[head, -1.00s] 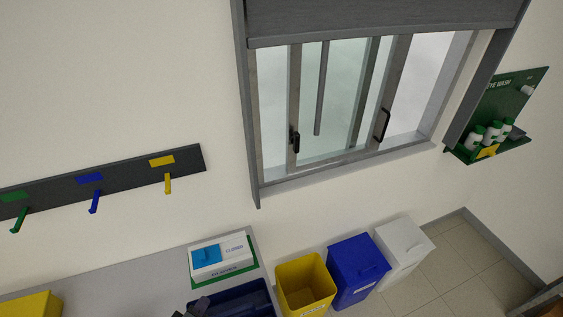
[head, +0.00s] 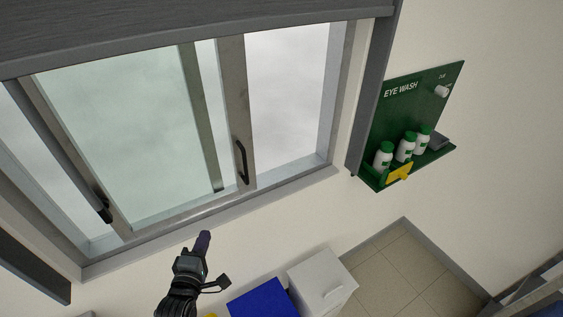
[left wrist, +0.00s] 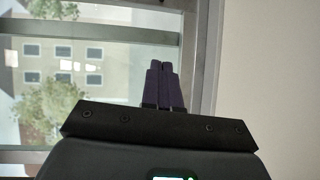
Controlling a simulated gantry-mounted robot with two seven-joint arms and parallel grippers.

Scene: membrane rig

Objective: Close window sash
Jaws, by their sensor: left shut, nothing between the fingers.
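The window (head: 135,130) has a grey frame and upright sash stiles. The sash stile (head: 233,95) right of centre carries a black pull handle (head: 241,162). A gap with a paler view (head: 287,90) lies between this stile and the right jamb (head: 340,90). My left gripper (head: 203,240) is shut and empty, its dark purple fingers pointing up just below the sill in the head view, left of and below the handle. In the left wrist view the fingers (left wrist: 165,82) are together in front of the frame (left wrist: 201,60). My right gripper is not in view.
A grey blind (head: 190,25) covers the window top. A green eye wash shelf (head: 415,115) with white bottles hangs to the right. A blue bin (head: 265,300) and a white bin (head: 322,278) stand below. The floor (head: 410,270) to their right is clear.

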